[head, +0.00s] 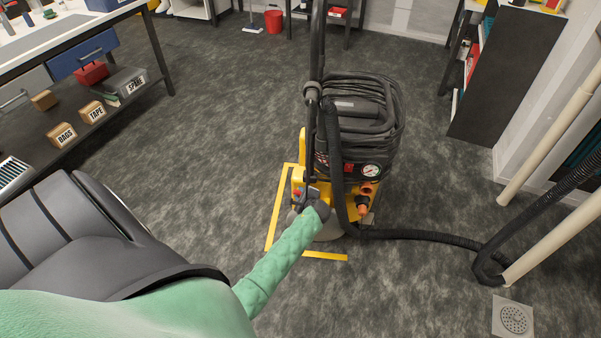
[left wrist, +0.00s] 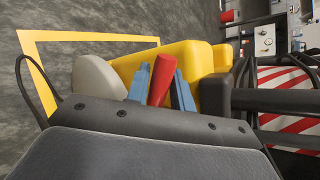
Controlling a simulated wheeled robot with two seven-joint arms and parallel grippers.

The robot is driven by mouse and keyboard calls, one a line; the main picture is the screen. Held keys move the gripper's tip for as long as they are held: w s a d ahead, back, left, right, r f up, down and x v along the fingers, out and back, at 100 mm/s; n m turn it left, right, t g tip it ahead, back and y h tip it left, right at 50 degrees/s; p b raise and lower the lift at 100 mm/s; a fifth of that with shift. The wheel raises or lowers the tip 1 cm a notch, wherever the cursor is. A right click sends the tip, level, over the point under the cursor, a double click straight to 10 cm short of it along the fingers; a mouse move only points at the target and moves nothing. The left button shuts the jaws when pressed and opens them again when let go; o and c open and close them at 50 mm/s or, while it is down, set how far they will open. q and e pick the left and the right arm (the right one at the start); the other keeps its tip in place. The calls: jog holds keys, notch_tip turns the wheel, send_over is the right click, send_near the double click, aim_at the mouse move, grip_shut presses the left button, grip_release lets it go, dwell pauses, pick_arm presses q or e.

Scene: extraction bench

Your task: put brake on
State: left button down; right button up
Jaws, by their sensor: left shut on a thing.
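The extractor (head: 345,150) is a black and yellow machine with a coiled black hose on top, standing on the floor in the middle of the head view. My left gripper (head: 305,195) is low at its front left corner. In the left wrist view a red brake lever (left wrist: 161,80) stands between the two blue fingers of my left gripper (left wrist: 160,88), which is shut on it. The lever sits by a yellow housing (left wrist: 190,65) and a light grey wheel (left wrist: 98,76). The lever's lower end is hidden by the gripper body. My right gripper is not in view.
Yellow floor tape (head: 325,256) marks a corner around the machine. A black hose (head: 420,235) runs right to pale pipes (head: 550,237). A floor drain (head: 513,318) is at lower right. A bench with labelled boxes (head: 62,135) is at left. The floor between is clear.

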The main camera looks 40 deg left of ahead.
pick_arm(q)
jog(key=shift+f, duration=0.1)
jog(key=c, duration=1.2)
grip_release()
jog(key=shift+c, duration=0.2)
jog(key=v, duration=0.7)
jog(key=shift+s+d+r, duration=0.2)
jog(key=shift+d+r, duration=0.05)
